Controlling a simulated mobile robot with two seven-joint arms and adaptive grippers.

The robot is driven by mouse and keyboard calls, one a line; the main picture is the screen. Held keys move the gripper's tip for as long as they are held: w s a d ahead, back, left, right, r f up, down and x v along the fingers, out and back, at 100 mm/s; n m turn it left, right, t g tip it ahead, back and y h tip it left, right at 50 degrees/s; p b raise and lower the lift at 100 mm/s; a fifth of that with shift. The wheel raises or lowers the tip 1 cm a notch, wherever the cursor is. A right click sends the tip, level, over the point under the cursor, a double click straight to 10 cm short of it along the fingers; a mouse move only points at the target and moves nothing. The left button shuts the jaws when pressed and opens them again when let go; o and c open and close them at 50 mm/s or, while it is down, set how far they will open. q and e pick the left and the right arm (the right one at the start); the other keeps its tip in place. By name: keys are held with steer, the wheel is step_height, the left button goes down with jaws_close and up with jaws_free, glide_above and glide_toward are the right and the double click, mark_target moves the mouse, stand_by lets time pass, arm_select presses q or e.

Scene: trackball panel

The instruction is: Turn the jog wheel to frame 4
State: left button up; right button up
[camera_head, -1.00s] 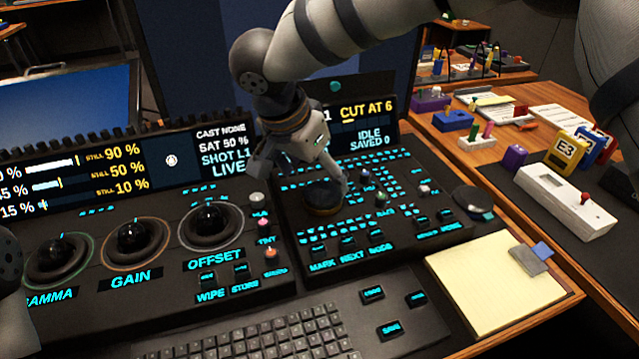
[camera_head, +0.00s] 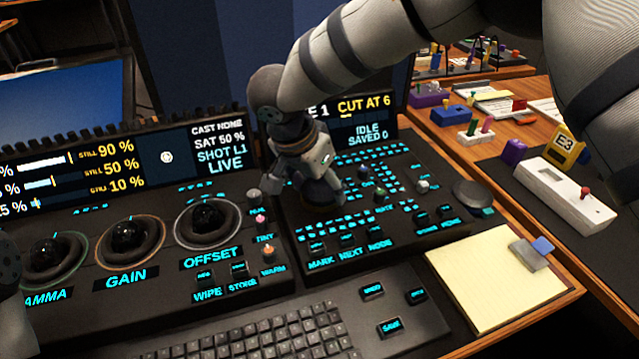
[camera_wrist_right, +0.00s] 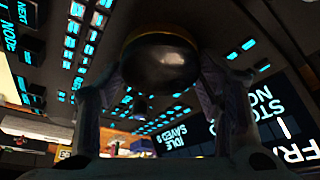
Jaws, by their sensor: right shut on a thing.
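The jog wheel (camera_head: 325,195) is a dark round knob on the right-hand panel, partly hidden by my gripper in the head view. In the right wrist view it shows as a glossy dark disc (camera_wrist_right: 158,62) between my two fingers. My right gripper (camera_head: 308,190) is shut on the wheel, with one finger on each side. The panel's screen (camera_head: 362,125) reads "CUT AT 6", "IDLE" and "SAVED 0", with a "1" at its partly covered left side. The right wrist view also shows the screen (camera_wrist_right: 285,125) with "FRA" and "1".
Small lit keys and knobs surround the wheel closely. Three trackballs, including the OFFSET one (camera_head: 208,222), lie to the left. A keyboard (camera_head: 260,338) is in front. A yellow notepad (camera_head: 490,275) and a white box with a red knob (camera_head: 560,195) are to the right.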

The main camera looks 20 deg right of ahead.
steer(key=shift+m, duration=0.3)
steer(key=m+g, duration=0.1)
steer(key=m, duration=0.2)
steer(key=shift+f+g, duration=0.15)
steer(key=shift+g, duration=0.15)
steer(key=m+g, duration=0.1)
steer(key=m, duration=0.3)
steer(key=shift+w+f+h+b, duration=0.1)
steer(key=shift+h+b, duration=0.2)
steer(key=shift+b, duration=0.1)
steer(key=shift+o, duration=0.2)
steer(key=m+g+b, duration=0.1)
steer(key=m+g, duration=0.1)
steer(key=m, duration=0.3)
steer(key=shift+m, duration=0.3)
arm_select(q)
steer(key=shift+g, duration=0.6)
steer(key=shift+s+f+b, duration=0.7)
steer(key=shift+s+f, duration=1.05)
steer(key=shift+f, duration=0.15)
arm_select(e)
steer(key=shift+w+m+g+y, duration=0.1)
steer(key=shift+m+g+y, duration=0.35)
steer(key=shift+m, duration=0.65)
steer(key=shift+w+m+g+y, duration=0.1)
steer(key=shift+m+g+y, duration=0.3)
steer(key=shift+m, duration=0.7)
steer(key=shift+c, duration=0.2)
steer(key=shift+s, duration=0.1)
